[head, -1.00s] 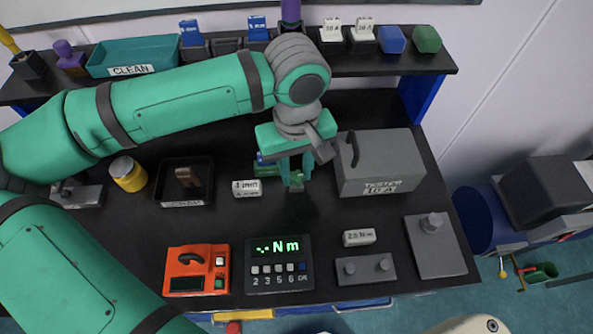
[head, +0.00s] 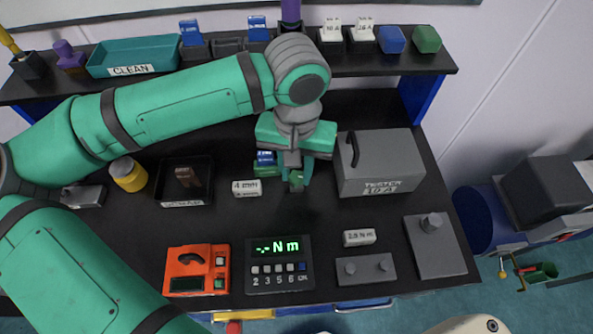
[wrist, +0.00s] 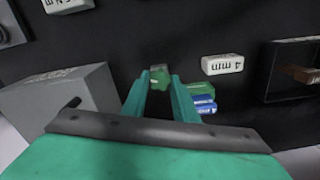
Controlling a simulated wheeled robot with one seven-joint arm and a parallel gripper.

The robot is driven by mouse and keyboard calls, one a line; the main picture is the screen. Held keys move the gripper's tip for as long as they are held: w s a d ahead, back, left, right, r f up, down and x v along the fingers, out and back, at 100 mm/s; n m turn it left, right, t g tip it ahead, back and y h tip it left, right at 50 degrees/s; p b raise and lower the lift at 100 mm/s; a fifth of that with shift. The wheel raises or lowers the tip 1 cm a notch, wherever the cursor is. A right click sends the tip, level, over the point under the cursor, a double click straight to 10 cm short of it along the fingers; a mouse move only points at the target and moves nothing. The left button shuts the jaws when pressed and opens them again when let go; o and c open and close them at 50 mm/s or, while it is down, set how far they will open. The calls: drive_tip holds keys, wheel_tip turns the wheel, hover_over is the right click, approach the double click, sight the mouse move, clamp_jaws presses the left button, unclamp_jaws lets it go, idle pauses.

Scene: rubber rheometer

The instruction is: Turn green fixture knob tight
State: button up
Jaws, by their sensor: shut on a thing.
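The green fixture knob (wrist: 160,79) shows between my fingertips in the wrist view, with a small grey part at its far end. In the head view the knob (head: 297,180) shows just below my fingers, partly hidden by them. My gripper (wrist: 161,82) points down at the bench and is shut on the knob. The green fixture body (head: 266,171) with a blue block (head: 265,157) on it sits just left of my fingers in the head view. Both also show right of my fingers in the wrist view.
A grey tester box (head: 381,172) stands close to the right of my gripper. A white "4 mm" block (head: 247,188) lies to the left.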

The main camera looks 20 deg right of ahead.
drive_tip(key=m, duration=0.3)
drive_tip(key=o, duration=0.9)
drive_tip(key=n, duration=0.4)
drive_tip(key=shift+n, duration=0.4)
drive_tip(key=n, duration=1.3)
drive_tip(key=shift+n, duration=0.3)
